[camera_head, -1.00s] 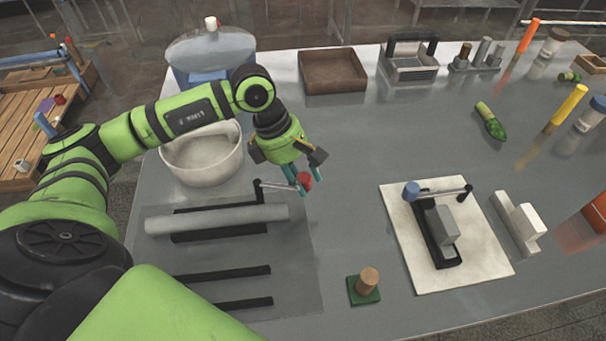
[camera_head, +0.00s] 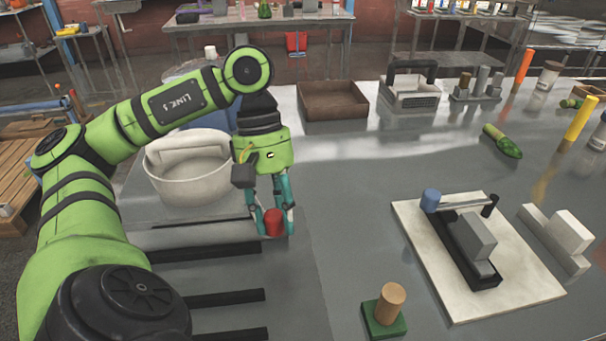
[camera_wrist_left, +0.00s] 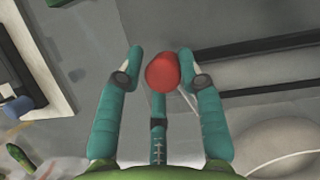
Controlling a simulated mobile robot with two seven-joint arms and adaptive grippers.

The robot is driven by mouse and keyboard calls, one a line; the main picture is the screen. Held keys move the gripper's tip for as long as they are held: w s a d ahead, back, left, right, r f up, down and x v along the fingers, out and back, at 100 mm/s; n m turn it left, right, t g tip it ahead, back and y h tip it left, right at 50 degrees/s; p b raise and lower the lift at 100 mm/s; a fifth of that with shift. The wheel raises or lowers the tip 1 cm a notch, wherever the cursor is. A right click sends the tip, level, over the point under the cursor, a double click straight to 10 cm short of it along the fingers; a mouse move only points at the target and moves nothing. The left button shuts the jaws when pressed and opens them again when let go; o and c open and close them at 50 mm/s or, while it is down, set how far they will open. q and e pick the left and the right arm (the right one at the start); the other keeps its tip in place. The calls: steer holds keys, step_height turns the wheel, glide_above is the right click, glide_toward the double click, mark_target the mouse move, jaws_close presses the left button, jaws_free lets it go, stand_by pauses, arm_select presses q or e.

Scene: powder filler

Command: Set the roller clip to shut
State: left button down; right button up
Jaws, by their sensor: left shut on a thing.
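A grey roller (camera_head: 195,238) lies across black bars at the left of the table. A red knob (camera_head: 272,222) stands at its right end. My left gripper (camera_head: 270,215) points down with its teal fingers around the red knob, shut on it. In the left wrist view the red knob (camera_wrist_left: 163,72) sits between the fingertips, against the right finger. The crank under the knob is mostly hidden by the gripper. Which part is the clip I cannot tell. My right gripper is not in view.
A white bowl (camera_head: 188,180) stands behind the roller. A white board (camera_head: 520,275) at right bears a black fixture with a blue knob (camera_head: 430,200). A wooden peg on a green base (camera_head: 385,315) stands in front. A brown tray (camera_head: 333,102) is at the back. Mid-table is clear.

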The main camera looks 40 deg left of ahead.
arm_select(q)
steer(key=shift+s+a+m+g+b, duration=0.2)
steer(key=shift+s+m+g+b, duration=0.05)
steer(key=shift+s+m, duration=0.35)
steer(key=shift+s+a+m+g+b, duration=0.15)
steer(key=shift+s+m+g+b, duration=0.1)
steer(key=shift+s+m, duration=0.3)
steer(key=shift+s+a+m+g+y, duration=0.2)
steer(key=shift+s+a+m+y, duration=0.1)
steer(key=shift+m, duration=0.3)
steer(key=shift+s+a+m+g+y, duration=0.2)
steer(key=shift+s+m, duration=0.1)
steer(key=shift+m, duration=0.25)
steer(key=c, duration=1)
jaws_free()
steer(key=shift+o, duration=0.3)
steer(key=shift+s, duration=0.3)
steer(key=shift+w, duration=0.1)
steer(key=shift+w+r, duration=0.1)
